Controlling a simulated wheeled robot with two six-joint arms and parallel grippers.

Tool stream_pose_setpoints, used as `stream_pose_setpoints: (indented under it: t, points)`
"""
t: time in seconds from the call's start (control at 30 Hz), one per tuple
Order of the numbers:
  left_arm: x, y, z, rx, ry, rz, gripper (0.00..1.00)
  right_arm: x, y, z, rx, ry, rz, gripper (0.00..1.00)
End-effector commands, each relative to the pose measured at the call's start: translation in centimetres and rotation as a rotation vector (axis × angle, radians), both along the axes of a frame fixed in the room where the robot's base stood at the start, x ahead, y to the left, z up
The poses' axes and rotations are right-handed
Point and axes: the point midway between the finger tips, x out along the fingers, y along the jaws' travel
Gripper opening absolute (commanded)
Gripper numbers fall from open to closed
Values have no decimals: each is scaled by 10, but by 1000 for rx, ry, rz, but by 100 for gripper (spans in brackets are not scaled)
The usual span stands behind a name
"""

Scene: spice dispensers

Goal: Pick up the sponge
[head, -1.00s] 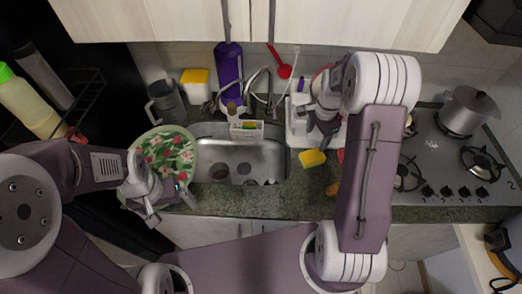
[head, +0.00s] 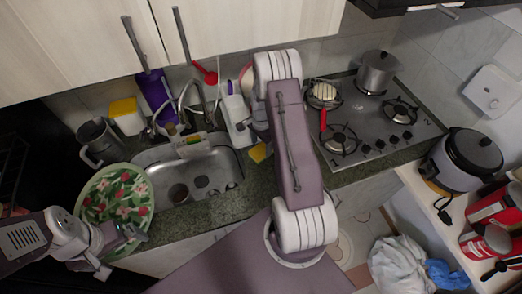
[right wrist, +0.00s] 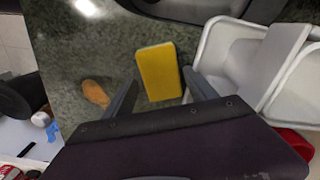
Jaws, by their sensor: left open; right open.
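The yellow sponge (right wrist: 160,72) lies on the dark speckled counter, between the two fingers of my right gripper (right wrist: 160,80) as seen in the right wrist view. The gripper is open, and I see no firm contact on the sponge. In the head view the sponge (head: 258,152) shows beside the sink, partly covered by my right arm. My right gripper is hidden behind that arm there. My left gripper (head: 120,250) is open at the lower left, overlapping the rim of a floral plate (head: 116,196); I cannot tell whether they touch.
A brown oval object (right wrist: 96,94) lies left of the sponge in the right wrist view, and a white rack (right wrist: 232,50) stands to its right. The sink (head: 205,170) is left of the sponge in the head view. The stove (head: 365,125) is to the right.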

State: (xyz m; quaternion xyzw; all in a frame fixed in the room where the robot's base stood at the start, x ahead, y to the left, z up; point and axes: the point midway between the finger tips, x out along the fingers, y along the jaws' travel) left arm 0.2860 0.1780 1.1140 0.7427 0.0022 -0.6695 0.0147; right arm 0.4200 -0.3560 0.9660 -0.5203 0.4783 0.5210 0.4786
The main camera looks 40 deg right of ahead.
Motion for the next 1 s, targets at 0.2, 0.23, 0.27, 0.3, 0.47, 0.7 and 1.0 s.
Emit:
stream_pose_setpoints:
  t: [0.2,0.23,0.27,0.3,0.47,0.7,1.0]
  points:
    - [0,0,13,0,0,0,100,0,1,-29,0,1,1,65]
    - [0,0,13,0,0,0,100,0,1,-31,0,0,1,65]
    - [0,0,13,0,0,0,100,1,0,-32,0,-1,1,65]
    - [0,0,13,0,0,0,100,1,0,-32,-1,-1,1,65]
    - [0,0,12,0,0,0,100,1,0,-32,-1,-1,0,57]
    - [0,0,12,0,0,0,100,1,0,-32,-1,-1,0,16]
    - [0,0,7,0,0,0,100,1,0,-23,-2,-3,0,16]
